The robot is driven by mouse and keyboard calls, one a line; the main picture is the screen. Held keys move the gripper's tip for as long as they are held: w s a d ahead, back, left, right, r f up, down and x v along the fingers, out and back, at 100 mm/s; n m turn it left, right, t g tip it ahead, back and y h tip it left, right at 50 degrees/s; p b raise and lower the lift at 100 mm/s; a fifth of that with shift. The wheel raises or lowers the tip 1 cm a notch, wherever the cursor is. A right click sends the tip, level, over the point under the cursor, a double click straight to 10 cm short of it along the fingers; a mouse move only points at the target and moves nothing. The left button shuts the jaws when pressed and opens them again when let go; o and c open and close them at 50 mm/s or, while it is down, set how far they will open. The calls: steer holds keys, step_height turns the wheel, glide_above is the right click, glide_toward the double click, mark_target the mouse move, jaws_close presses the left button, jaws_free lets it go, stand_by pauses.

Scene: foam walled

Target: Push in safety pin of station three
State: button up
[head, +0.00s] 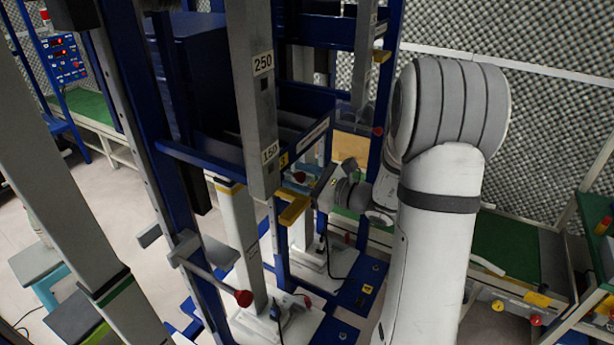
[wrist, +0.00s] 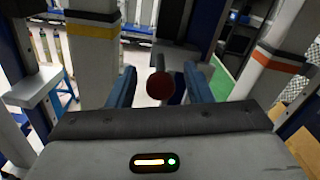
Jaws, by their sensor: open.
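In the wrist view a dark red ball knob (wrist: 160,86) on a grey rod appears between the two blue fingers of my open gripper (wrist: 160,88). I cannot tell whether the fingers touch it. In the head view my gripper (head: 322,188) is behind the grey post, partly hidden, near a small red knob (head: 299,177). This looks like the same knob. A yellow label with a 3 (head: 284,160) is on the blue frame just above and left of it. How far the pin sits in is not visible.
A grey post marked 250 and 150 (head: 255,90) stands close in front. Another red-knobbed lever (head: 243,298) sticks out lower at the front. Blue uprights (head: 175,150) crowd the left. A yellow block (head: 293,210) sits by my gripper. A green-topped bench (head: 505,245) is at right.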

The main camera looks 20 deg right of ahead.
steer(key=b+v, duration=0.1)
steer(key=v, duration=0.6)
steer(key=shift+s+d, duration=0.3)
stand_by(0.4)
